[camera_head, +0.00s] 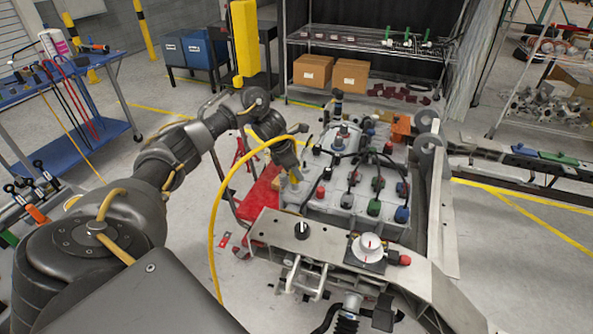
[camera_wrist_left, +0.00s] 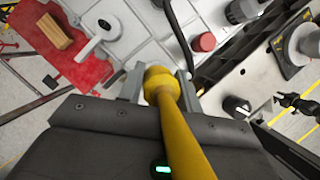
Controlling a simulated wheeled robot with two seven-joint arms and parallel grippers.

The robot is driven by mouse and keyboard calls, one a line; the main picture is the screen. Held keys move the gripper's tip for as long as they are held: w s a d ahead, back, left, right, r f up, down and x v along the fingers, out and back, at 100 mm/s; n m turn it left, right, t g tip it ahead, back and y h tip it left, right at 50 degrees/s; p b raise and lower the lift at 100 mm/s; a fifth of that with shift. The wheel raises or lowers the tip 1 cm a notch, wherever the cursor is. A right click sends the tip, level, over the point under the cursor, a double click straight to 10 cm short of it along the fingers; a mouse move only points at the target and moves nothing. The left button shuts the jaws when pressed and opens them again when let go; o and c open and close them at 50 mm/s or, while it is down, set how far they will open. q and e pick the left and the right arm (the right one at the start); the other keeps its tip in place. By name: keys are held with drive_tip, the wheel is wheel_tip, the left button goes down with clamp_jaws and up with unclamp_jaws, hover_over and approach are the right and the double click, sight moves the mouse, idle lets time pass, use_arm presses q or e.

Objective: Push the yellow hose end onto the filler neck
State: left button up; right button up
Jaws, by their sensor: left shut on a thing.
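The yellow hose (camera_head: 213,220) arcs from the floor side up to my left gripper (camera_head: 293,172), which is over the left edge of the chassis unit. In the left wrist view my left gripper (camera_wrist_left: 158,84) is shut on the yellow hose end (camera_wrist_left: 160,82), held between its two fingers. A short pale round fitting with a dark centre (camera_wrist_left: 104,25), which looks like the filler neck, stands on the light casing ahead and to the left of the hose end. The two appear apart, though the depth between them is hard to tell. My right gripper is not in view.
The casing (camera_head: 325,197) carries several dark, blue, green and red caps and cables. A metal front beam (camera_head: 270,230) holds a black knob and a white dial (camera_head: 367,247). A red floor stand (camera_head: 262,195) is at the left. Open floor lies left of the unit.

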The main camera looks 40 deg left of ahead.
use_arm(q)
drive_tip(key=shift+f, duration=0.15)
drive_tip(key=shift+f+b, duration=1)
drive_tip(key=shift+f+b, duration=0.5)
drive_tip(key=o, duration=1.3)
drive_tip(key=shift+c, duration=0.2)
drive_tip(key=shift+r, duration=0.1)
drive_tip(key=shift+r+p, duration=2.1)
drive_tip(key=shift+r, duration=0.85)
